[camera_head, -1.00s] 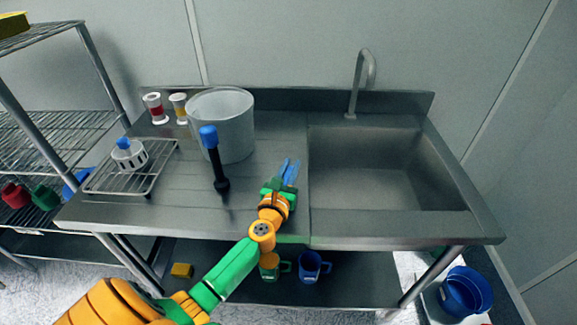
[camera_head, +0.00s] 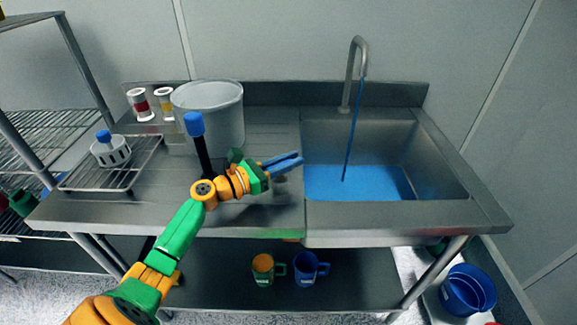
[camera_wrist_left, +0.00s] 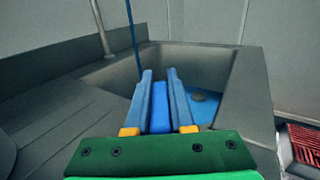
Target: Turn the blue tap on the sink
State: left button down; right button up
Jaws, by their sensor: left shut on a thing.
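The sink (camera_head: 440,185) is at the right of the steel counter, with a curved metal faucet (camera_head: 349,75) at its back. A thin blue stream (camera_head: 352,135) falls from the faucet, and blue water (camera_head: 360,182) covers the basin floor. My left gripper (camera_head: 296,160) is just left of the basin. In the left wrist view its two blue fingers (camera_wrist_left: 159,76) are closed on a blue piece, which looks like the blue tap (camera_wrist_left: 160,108). In the head view the gripper hides most of the tap. My right gripper is not in view.
A dark rod with a blue top (camera_head: 194,125) stands behind my left arm. Two mugs (camera_head: 310,270) are on the lower shelf.

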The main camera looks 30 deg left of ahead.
pick_arm(q)
jog(key=shift+d+m+h, duration=0.1)
jog(key=shift+m+h, duration=0.2)
jog(key=shift+h, duration=0.2)
jog(key=c, duration=0.8)
grip_release()
jog(key=shift+f, duration=0.1)
jog(key=b+v, duration=0.1)
jog(key=v, duration=0.6)
jog(key=shift+s, duration=0.1)
